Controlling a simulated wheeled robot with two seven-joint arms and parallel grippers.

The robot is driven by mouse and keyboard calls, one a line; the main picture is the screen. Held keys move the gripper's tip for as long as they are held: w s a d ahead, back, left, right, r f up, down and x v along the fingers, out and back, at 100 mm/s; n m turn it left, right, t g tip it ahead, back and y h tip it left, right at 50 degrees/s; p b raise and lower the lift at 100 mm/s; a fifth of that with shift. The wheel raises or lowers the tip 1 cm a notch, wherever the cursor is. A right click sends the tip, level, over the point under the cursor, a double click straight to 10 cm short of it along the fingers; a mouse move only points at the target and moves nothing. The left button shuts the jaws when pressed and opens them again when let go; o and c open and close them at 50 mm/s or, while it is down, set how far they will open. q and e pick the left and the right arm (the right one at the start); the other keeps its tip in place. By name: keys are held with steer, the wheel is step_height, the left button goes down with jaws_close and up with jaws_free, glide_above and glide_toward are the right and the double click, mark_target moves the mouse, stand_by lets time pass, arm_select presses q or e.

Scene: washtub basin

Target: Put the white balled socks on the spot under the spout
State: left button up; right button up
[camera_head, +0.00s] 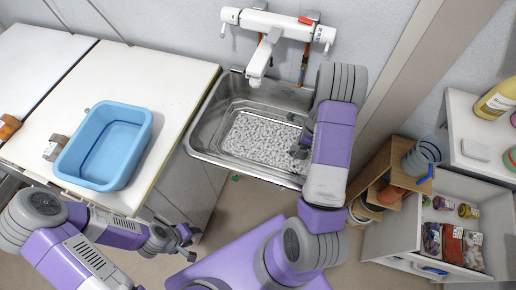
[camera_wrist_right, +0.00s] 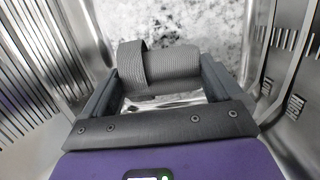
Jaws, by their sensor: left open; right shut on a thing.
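My right gripper (camera_wrist_right: 162,85) is down inside the steel washtub basin (camera_head: 197,133). In the right wrist view it is shut on a dark grey, ribbed rolled bundle (camera_wrist_right: 170,66), which looks like balled socks; it looks grey rather than white here. The bundle is above or on the speckled grey-white basin floor (camera_head: 255,135); I cannot tell if it touches. The white tap's spout (camera_head: 259,62) reaches over the basin's back, to the left of my right gripper. No marked spot shows clearly under it. My left gripper (camera_head: 188,243) is open and empty, low in front of the counter.
A blue tub (camera_head: 105,145) stands on the white counter (camera_head: 165,85) at left. Small brown-and-white items lie near it. At right are a wooden rack (camera_head: 377,170), an open white drawer (camera_head: 478,215) with packets, and a shelf with a yellow bottle (camera_head: 497,98). The basin walls rise close around my right gripper.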

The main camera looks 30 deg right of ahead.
steer(key=shift+f, duration=0.5)
steer(key=shift+w+a, duration=0.15)
steer(key=w+a, duration=0.6)
steer(key=w+a+b, duration=0.1)
steer(key=w+a, duration=0.5)
steer(key=shift+w+a, duration=0.1)
steer(key=shift+w, duration=0.2)
steer(key=shift+f+b, duration=1)
steer(key=shift+f, duration=0.75)
steer(key=shift+f, duration=0.15)
steer(key=o, duration=0.8)
